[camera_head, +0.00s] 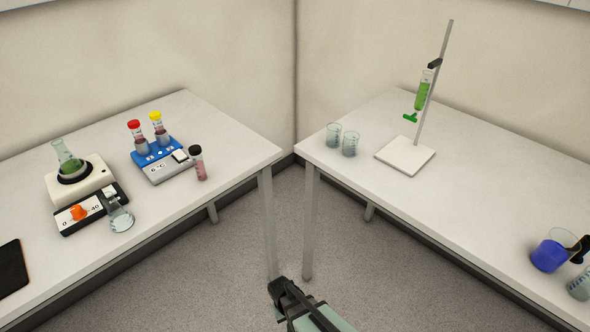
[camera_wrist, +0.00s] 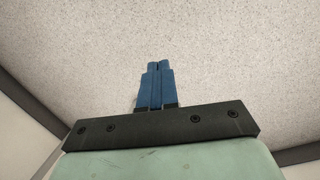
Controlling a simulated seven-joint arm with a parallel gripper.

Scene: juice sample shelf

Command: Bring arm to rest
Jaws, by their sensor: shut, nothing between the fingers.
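My gripper (camera_head: 277,287) shows at the bottom middle of the head view, over the floor in the gap in front of the two tables. It is apart from every object. In the wrist view my gripper (camera_wrist: 157,66) has its two blue fingers together, with nothing between them. Behind the fingers only the speckled floor and pale walls show. Most of the arm is out of the head view.
The left table (camera_head: 235,140) holds a blue block (camera_head: 158,153) with capped tubes, a dark-capped tube (camera_head: 198,163), a heater (camera_head: 80,182) and a flask (camera_head: 118,214). The right table (camera_head: 470,190) holds small beakers (camera_head: 350,144), a burette stand (camera_head: 405,155) and a blue-filled beaker (camera_head: 550,254).

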